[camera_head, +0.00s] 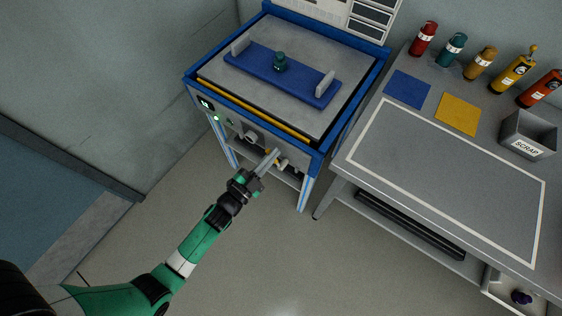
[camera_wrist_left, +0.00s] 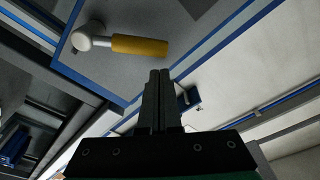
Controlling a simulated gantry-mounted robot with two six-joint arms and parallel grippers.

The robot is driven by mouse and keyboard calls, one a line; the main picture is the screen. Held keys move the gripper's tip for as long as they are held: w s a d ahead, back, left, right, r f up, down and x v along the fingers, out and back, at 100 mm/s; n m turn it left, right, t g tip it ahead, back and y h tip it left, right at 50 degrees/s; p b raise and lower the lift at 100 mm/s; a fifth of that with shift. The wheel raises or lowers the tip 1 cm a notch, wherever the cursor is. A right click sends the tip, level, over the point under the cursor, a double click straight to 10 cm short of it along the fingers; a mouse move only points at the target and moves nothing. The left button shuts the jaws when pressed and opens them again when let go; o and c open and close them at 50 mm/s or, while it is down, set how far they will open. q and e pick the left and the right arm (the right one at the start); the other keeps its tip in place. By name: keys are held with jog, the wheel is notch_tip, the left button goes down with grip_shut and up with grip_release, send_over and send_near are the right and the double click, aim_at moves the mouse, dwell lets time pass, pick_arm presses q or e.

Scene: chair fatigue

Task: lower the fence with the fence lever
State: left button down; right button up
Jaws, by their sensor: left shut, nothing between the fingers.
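The test machine (camera_head: 212,128) has a blue frame and a grey front panel. A yellow bar (camera_head: 268,117), which looks like the fence, runs along the front edge of its top. In the left wrist view, the fence lever (camera_wrist_left: 140,45) has a yellow grip and a pale round hub on the front panel. My left gripper (camera_head: 274,155) is shut and empty in front of the panel. It also shows in the left wrist view (camera_wrist_left: 159,75), apart from the grip. My right gripper is out of view.
A blue plate (camera_head: 260,73) with a green knob (camera_head: 280,62) lies on the machine's grey top. The workbench (camera_head: 430,160) at the right holds several bottles and a scrap bin (camera_head: 528,135). A small green light (camera_head: 216,118) is lit on the panel. Open floor lies in front.

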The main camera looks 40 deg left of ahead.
pick_arm(q)
jog(key=shift+w+d+r, duration=0.3)
jog(key=shift+d+r, duration=0.45)
jog(key=shift+r, duration=0.1)
jog(key=s+f+p, duration=0.1)
jog(key=s+p, duration=0.1)
jog(key=s, duration=0.8)
jog(key=shift+d+f, duration=0.15)
jog(key=shift+d, duration=0.2)
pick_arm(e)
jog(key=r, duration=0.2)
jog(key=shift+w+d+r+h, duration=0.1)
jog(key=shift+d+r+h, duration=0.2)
pick_arm(q)
jog(key=shift+w, duration=0.1)
